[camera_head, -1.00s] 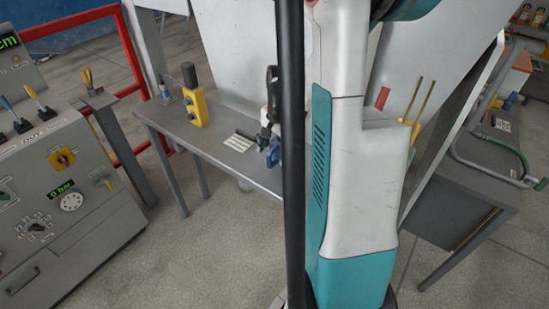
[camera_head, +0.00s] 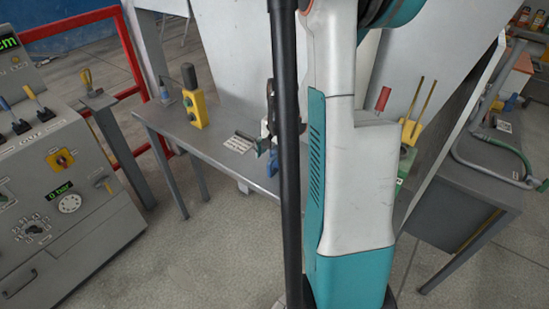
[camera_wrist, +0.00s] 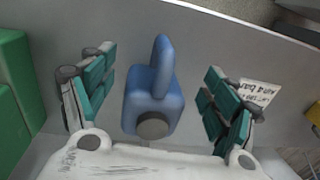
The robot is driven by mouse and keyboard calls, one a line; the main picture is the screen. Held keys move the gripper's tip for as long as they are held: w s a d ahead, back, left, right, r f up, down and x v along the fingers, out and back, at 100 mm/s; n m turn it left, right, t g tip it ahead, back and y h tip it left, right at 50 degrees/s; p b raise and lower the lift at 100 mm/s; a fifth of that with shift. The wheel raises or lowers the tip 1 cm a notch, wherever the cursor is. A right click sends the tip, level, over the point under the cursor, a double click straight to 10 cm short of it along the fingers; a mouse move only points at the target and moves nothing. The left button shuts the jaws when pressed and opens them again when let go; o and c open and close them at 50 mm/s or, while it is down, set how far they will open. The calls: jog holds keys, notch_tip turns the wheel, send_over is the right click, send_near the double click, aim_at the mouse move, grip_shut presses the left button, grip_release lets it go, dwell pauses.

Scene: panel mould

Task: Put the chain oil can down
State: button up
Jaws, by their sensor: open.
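The blue chain oil can (camera_wrist: 154,92), with a loop handle and a dark round cap, stands on the grey bench (camera_wrist: 215,50) in the wrist view. My gripper (camera_wrist: 158,100) is open, with a green-padded finger on each side of the can and a visible gap on both sides. In the head view a bit of the blue can (camera_head: 272,162) shows on the bench beside my dark column. Most of the can and of my gripper (camera_head: 265,138) is hidden there by the column and arm.
A white printed label (camera_head: 238,144) lies on the bench left of the can. A yellow control box (camera_head: 195,108) stands further left. A green object (camera_wrist: 15,75) is close to the left finger in the wrist view. A grey control console (camera_head: 65,190) stands at the left.

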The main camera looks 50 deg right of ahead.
notch_tip(320, 180, up, 12)
jog(key=s+p, duration=0.1)
jog(key=p, duration=0.2)
jog(key=shift+r, duration=0.15)
jog(key=shift+s, duration=0.1)
